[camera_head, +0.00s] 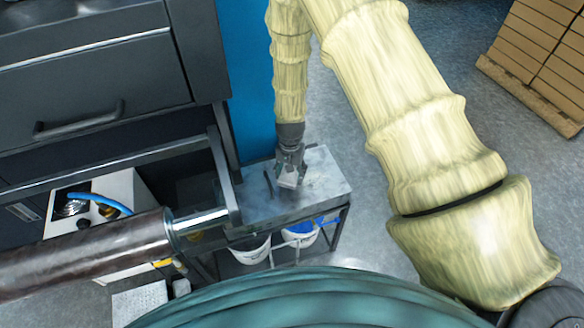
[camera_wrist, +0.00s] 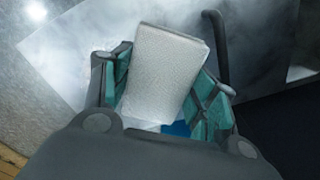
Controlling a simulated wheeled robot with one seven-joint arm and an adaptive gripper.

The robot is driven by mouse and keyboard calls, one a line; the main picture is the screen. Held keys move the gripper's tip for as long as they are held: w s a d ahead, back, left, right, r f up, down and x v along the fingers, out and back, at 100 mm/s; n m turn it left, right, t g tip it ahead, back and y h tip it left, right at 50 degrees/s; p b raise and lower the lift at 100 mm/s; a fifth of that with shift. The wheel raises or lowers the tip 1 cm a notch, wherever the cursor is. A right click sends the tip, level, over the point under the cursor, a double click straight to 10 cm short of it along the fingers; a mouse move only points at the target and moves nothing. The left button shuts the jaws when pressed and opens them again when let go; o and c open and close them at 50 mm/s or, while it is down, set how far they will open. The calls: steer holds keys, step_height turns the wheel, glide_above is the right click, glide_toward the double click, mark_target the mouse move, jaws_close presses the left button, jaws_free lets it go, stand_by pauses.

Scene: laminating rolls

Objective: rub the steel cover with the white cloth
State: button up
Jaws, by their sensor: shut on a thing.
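The white cloth (camera_head: 289,181) is a small pale folded block in my gripper (camera_head: 290,168). In the wrist view, the cloth (camera_wrist: 162,60) is textured and sits between the teal finger pads of my gripper (camera_wrist: 160,85), which is shut on it. The steel cover (camera_head: 322,180) appears to be the mottled grey metal top of the low stand under my gripper. It also shows behind the cloth in the wrist view (camera_wrist: 85,45). I cannot tell whether the cloth touches the steel.
White buckets (camera_head: 250,250) sit under the stand. A dark machine (camera_head: 95,75) and a blue panel (camera_head: 250,80) stand behind and left. A metal roller (camera_head: 90,255) reaches in from the left. Stacked boxes (camera_head: 540,55) are at the far right. Floor right of the stand is clear.

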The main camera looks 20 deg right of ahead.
steer(key=shift+r+p, duration=0.9)
steer(key=shift+r, duration=0.7)
